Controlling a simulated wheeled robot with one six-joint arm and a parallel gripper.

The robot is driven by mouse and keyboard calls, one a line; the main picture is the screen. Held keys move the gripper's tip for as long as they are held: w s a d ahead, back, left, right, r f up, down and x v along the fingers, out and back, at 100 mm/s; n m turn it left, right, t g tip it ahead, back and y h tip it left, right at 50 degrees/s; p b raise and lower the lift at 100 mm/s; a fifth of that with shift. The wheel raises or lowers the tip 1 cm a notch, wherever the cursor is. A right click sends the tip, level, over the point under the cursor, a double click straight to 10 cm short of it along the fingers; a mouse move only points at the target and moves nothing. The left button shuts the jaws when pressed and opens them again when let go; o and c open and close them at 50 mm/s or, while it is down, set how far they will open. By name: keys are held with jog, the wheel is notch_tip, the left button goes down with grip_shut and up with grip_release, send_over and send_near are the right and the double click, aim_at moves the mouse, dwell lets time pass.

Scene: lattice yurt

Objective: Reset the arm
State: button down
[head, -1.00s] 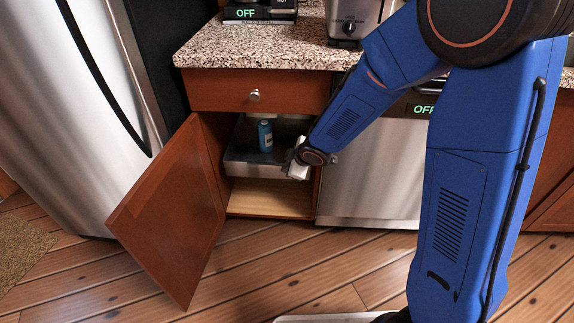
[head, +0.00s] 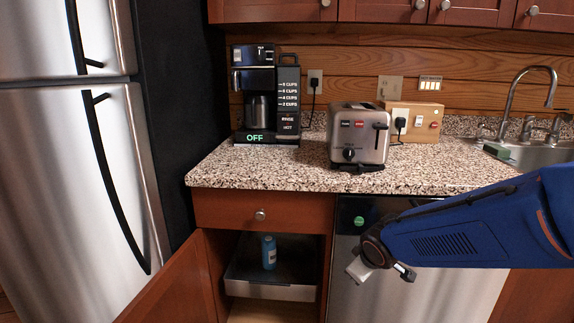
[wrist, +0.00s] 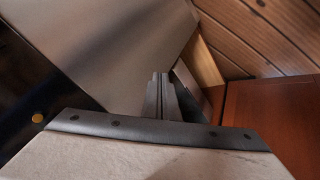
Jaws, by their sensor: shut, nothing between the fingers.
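My gripper (head: 360,269) hangs in front of the dishwasher's steel front, just right of the open cabinet, below the counter edge. The blue arm reaches it from the right side of the head view. In the wrist view its two dark fingers (wrist: 160,96) are together with nothing between them. The pale hand fills the bottom of that view.
The cabinet door (head: 172,290) stands open at lower left. Inside, a pull-out tray (head: 270,291) bears a blue bottle (head: 269,253). A coffee maker (head: 262,100) and a toaster (head: 357,138) stand on the granite counter (head: 240,168). A steel fridge (head: 110,200) is at left.

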jog(key=s+d+r+m, duration=0.2)
jog(key=s+d, duration=0.1)
jog(key=s, duration=0.5)
jog(key=s+d+r+m+g, duration=0.1)
jog(key=s+d+r+m, duration=0.2)
jog(key=s, duration=0.6)
jog(key=s+d+r+m+g, duration=0.1)
jog(key=s+d+r+m, duration=0.1)
jog(key=s, duration=0.6)
jog(key=shift+s+d+r+m, duration=0.2)
jog(key=shift+s+d+m, duration=0.15)
jog(key=shift+d+m, duration=0.25)
jog(key=shift+a, duration=0.2)
